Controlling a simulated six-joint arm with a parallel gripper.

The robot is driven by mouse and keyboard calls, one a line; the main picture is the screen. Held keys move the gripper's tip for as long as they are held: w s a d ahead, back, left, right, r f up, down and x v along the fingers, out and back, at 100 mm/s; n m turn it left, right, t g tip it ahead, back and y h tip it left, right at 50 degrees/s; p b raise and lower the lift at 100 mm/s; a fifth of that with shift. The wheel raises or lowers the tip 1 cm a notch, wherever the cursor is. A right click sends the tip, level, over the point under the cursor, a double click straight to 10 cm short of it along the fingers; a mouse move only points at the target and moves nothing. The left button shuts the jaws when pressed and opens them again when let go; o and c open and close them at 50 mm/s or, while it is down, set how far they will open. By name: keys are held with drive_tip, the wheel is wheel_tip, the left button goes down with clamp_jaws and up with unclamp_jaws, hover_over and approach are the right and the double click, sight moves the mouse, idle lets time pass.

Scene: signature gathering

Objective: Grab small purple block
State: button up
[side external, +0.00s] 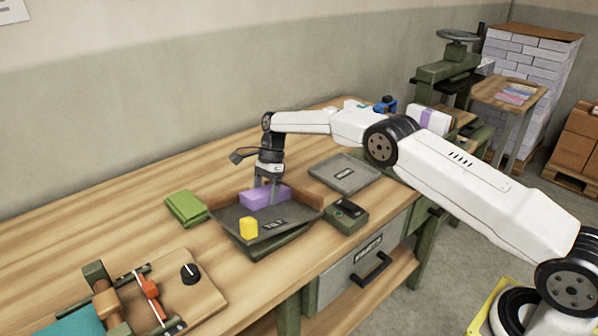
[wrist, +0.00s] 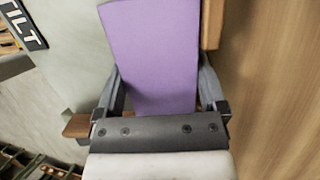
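The purple block (side external: 254,197) lies in the dark tray (side external: 228,219) marked TILT, near its back side. My gripper (side external: 267,190) is down at the block, pointing downward, with a finger showing against its near side. In the wrist view the purple block (wrist: 155,55) fills the space between the spread fingers of my gripper (wrist: 160,88), one finger along each side. Whether the fingers press on it or stand just clear, I cannot tell. The fingertips are partly hidden by the block.
A green folded cloth or pad (side external: 186,208) is left of the tray. A grey flat tray (side external: 344,173) and a dark green box (side external: 346,216) are to the right. A wooden fixture (side external: 150,295) stands front left.

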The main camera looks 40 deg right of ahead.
sight(265, 195)
drive_tip(key=c, duration=0.3)
drive_tip(key=shift+c, duration=0.2)
drive_tip(key=shift+r, duration=0.15)
drive_tip(key=shift+r, duration=1.35)
drive_tip(key=shift+s+r, duration=0.75)
drive_tip(key=shift+r, duration=0.25)
drive_tip(key=s+d+r, duration=0.1)
drive_tip(key=s+r, duration=0.7)
drive_tip(key=s, duration=0.4)
drive_tip(key=shift+s, duration=0.25)
